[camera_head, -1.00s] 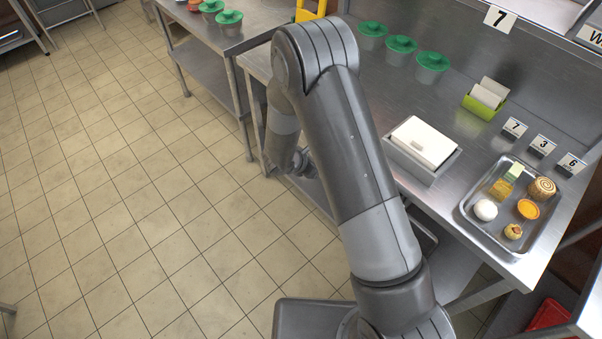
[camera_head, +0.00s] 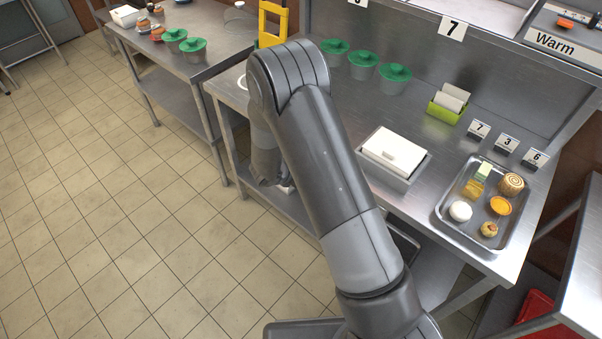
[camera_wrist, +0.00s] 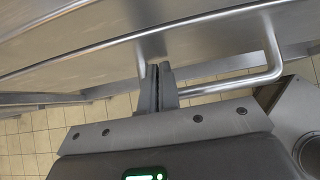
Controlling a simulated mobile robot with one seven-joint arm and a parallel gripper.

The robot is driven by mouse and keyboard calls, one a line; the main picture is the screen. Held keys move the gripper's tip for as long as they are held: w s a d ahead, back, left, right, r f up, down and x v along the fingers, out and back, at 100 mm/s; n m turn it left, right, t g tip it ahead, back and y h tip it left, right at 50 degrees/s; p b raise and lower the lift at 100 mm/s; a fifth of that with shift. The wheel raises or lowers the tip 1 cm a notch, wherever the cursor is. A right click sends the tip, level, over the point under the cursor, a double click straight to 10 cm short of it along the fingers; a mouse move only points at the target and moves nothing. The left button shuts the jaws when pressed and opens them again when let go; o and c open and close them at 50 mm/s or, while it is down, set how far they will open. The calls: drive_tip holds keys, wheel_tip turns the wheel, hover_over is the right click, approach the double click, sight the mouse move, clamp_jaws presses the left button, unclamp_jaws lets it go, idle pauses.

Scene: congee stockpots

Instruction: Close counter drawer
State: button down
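The steel counter (camera_head: 355,200) runs along the right of the head view. Part of what looks like the counter drawer (camera_head: 404,242) shows below its front edge, mostly hidden behind my arm. In the wrist view, a broad steel face (camera_wrist: 100,70) lies ahead with a bent bar handle (camera_wrist: 235,84). My gripper (camera_wrist: 156,75) has its two fingers side by side with only a thin dark gap, and looks shut and empty. The fingers overlap the handle's left part in the picture; I cannot tell whether they touch it. The gripper is hidden in the head view.
On the counter are a white-lidded box (camera_head: 394,152), green-lidded tubs (camera_head: 362,60), number cards (camera_head: 506,146) and a tray (camera_head: 447,206) of food. A second steel table (camera_head: 215,70) stands at the left. The tiled floor (camera_head: 120,240) in front is clear.

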drive_tip(key=v, duration=0.9)
drive_tip(key=shift+s+a+r, duration=0.25)
drive_tip(key=s+d+r+m+g, duration=0.1)
drive_tip(key=s+d+r+m, duration=0.3)
drive_tip(key=d+r+m, duration=0.45)
drive_tip(key=s+d+r+m+g, duration=0.2)
drive_tip(key=s+d+r+m, duration=0.25)
drive_tip(key=r, duration=0.75)
drive_tip(key=s+d+r+m+t+y, duration=0.1)
drive_tip(key=s+r+m+y, duration=0.2)
drive_tip(key=s+r+m, duration=0.2)
drive_tip(key=s+d+r+m+t+y, duration=0.1)
drive_tip(key=s+r+m+y, duration=0.2)
drive_tip(key=s+r+m, duration=0.3)
drive_tip(key=s+m, duration=0.3)
drive_tip(key=s, duration=0.3)
drive_tip(key=shift+s+d, duration=0.3)
drive_tip(key=shift+s, duration=0.05)
